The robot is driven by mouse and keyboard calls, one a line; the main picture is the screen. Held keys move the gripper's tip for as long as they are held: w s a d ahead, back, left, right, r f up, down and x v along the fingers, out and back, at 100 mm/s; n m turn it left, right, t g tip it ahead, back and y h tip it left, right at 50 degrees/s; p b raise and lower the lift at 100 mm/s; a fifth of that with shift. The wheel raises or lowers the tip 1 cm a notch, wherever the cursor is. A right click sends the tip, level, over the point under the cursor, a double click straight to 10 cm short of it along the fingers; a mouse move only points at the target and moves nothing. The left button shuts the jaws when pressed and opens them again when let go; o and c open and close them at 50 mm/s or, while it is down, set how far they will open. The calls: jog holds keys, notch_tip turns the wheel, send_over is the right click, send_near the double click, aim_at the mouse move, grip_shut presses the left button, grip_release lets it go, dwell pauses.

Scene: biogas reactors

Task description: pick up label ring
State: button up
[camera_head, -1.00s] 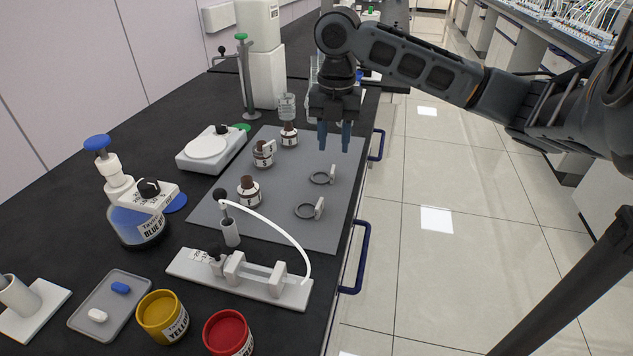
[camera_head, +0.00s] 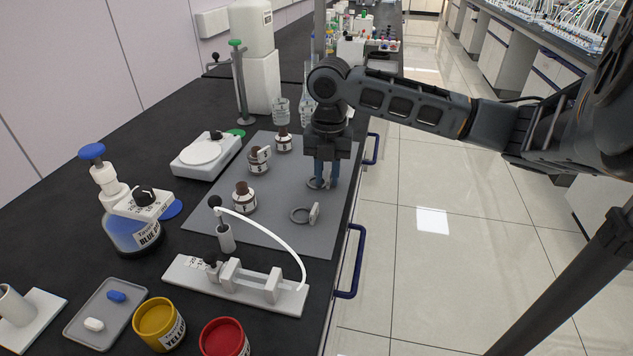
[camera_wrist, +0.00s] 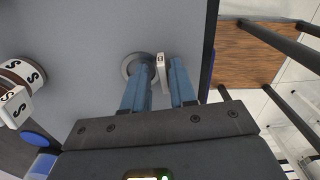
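Two grey label rings with upright white tags lie on the grey mat (camera_head: 275,235). The farther label ring (camera_head: 313,184) is under my gripper (camera_head: 326,186); the wrist view shows this ring (camera_wrist: 132,66) and its tag (camera_wrist: 161,72). The tag stands between the two blue fingers of my gripper (camera_wrist: 162,80), with a narrow gap seeming to show beside it. The fingers are low, near the mat. The head view hides most of this tag. The nearer label ring (camera_head: 300,216) lies free, its tag on its right side.
Brown-capped bottles stand left on the mat: a near one (camera_head: 244,198), a middle one (camera_head: 259,160) with a tag, and a far one (camera_head: 283,141). A white clamp fixture (camera_head: 235,285) with a curved tube stands in front. The bench edge with blue handles is close on the right.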

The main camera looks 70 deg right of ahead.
grip_shut()
jog(key=shift+r, duration=0.1)
